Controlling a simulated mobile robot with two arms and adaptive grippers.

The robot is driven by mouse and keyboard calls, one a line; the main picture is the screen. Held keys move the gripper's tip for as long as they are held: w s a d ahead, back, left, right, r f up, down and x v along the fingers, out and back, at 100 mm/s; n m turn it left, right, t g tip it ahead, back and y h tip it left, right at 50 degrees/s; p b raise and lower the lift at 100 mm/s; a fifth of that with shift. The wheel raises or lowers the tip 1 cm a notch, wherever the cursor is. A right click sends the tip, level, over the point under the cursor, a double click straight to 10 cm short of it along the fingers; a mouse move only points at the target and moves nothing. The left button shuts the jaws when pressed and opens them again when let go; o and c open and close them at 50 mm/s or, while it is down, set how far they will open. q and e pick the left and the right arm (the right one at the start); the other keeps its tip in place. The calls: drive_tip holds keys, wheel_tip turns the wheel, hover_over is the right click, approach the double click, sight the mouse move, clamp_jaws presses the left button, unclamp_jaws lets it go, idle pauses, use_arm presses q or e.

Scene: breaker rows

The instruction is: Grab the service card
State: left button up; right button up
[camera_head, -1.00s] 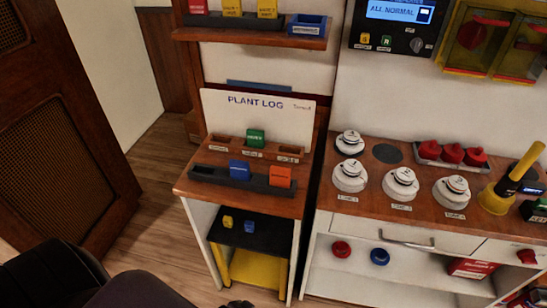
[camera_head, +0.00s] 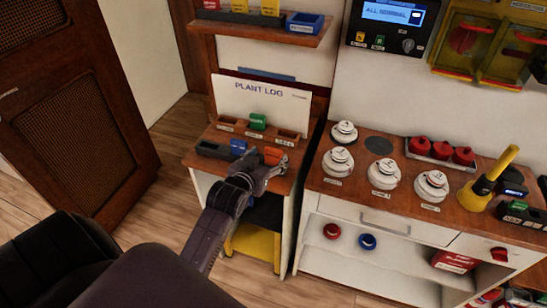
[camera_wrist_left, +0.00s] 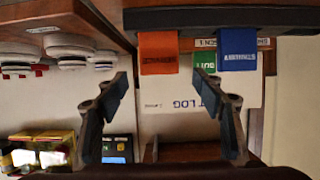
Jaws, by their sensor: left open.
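An orange card (camera_head: 273,154) and a blue card (camera_head: 238,147) stand in a dark rack (camera_head: 208,150) on the small wooden desk. A green card (camera_head: 258,122) stands in a wooden holder behind them. Their lettering is too small to read surely, so I cannot tell which is the service card. My left gripper (camera_head: 262,172) is just in front of the orange card and partly covers the rack. In the left wrist view, which is upside down, the orange card (camera_wrist_left: 158,53) lies ahead of the open, empty fingers (camera_wrist_left: 161,88), with the blue card (camera_wrist_left: 238,48) to its right. My right gripper is out of view.
A white PLANT LOG board (camera_head: 262,103) stands behind the holder. A shelf with more cards (camera_head: 270,8) hangs above. To the right, a counter (camera_head: 400,200) carries white detectors, red knobs and a yellow-handled tool. Open floor lies left of the desk.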

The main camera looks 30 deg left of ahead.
sight(273, 152)
use_arm(q)
drive_tip(key=shift+w+a+f, duration=0.1)
drive_tip(key=shift+w+f, duration=0.1)
drive_tip(key=shift+w, duration=0.3)
drive_tip(key=shift+f+p+x, duration=0.2)
drive_tip(key=shift+p+x, duration=0.6)
drive_tip(key=shift+x, duration=1.45)
drive_tip(key=shift+s, duration=0.1)
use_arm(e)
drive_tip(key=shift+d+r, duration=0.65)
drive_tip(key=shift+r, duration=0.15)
use_arm(q)
drive_tip(key=c, duration=1.2)
drive_tip(key=shift+c, duration=0.4)
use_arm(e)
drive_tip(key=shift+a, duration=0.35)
use_arm(q)
drive_tip(key=shift+r, duration=0.15)
